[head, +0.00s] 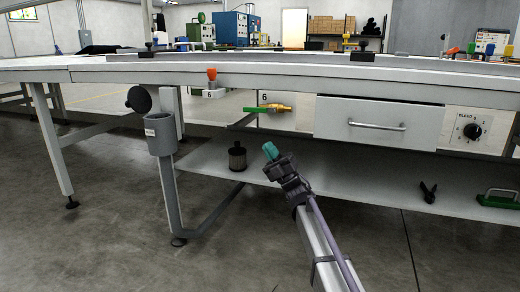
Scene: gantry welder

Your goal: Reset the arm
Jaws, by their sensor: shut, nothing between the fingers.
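My arm reaches up from the bottom of the head view, slightly right of the middle. My gripper (270,151) is at its end, with teal fingertips pointing up and to the left. The fingers are shut with nothing between them. The gripper shows in front of the lower shelf of the long bench (250,72), below the bench top and left of the drawer. I see it touching nothing.
The drawer (377,122) is shut. A brass valve with a green handle (269,109) shows just above my gripper. A dark cylindrical filter (237,158), black pliers (428,192) and a green-handled tool (497,198) lie along the shelf (340,185). A grey cup (160,134) is at left.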

